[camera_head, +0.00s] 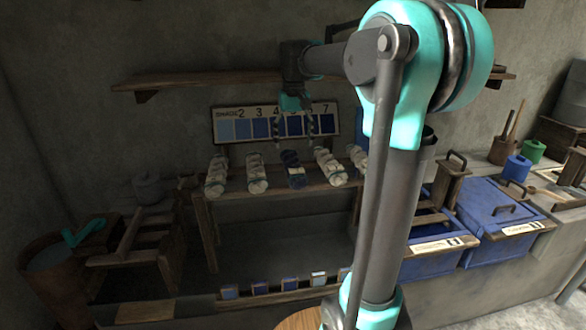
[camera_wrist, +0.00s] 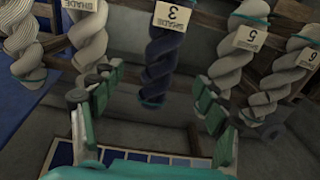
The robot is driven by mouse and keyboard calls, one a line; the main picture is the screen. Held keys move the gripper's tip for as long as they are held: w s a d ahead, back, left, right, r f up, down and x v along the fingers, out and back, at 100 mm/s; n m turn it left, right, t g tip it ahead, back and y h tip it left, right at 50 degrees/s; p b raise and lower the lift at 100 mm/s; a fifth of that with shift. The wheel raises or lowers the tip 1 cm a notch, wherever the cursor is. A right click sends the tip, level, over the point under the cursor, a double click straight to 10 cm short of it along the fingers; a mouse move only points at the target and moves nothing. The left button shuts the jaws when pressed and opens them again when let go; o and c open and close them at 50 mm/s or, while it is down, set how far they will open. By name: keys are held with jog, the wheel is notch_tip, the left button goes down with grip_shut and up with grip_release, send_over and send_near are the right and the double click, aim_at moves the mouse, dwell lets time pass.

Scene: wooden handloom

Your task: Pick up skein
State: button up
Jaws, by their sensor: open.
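Several twisted skeins hang or lie in a row along a wooden rack. The dark blue skein (camera_head: 293,170) is in the middle of the row, with pale skeins (camera_head: 257,173) on both sides. In the wrist view the dark blue skein (camera_wrist: 163,62) carries a tag reading "SHADE 3" upside down. My gripper (camera_head: 294,142) is open and empty, above the dark blue skein in the head view. In the wrist view my gripper (camera_wrist: 157,80) has its fingers spread to either side of the dark skein's line. Whether the fingertips reach its depth I cannot tell.
A shade chart (camera_head: 232,130) with blue squares is on the wall behind the rack. A wall shelf (camera_head: 205,80) runs above. Blue lidded bins (camera_head: 490,205) stand at right. In the wrist view, tagged pale skeins (camera_wrist: 285,80) hang close beside the fingers.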

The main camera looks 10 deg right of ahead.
aim_at(293, 162)
notch_tip(293, 162, down, 8)
jog(key=shift+a+f, duration=0.1)
dwell(0.4)
jog(key=c, duration=1.4)
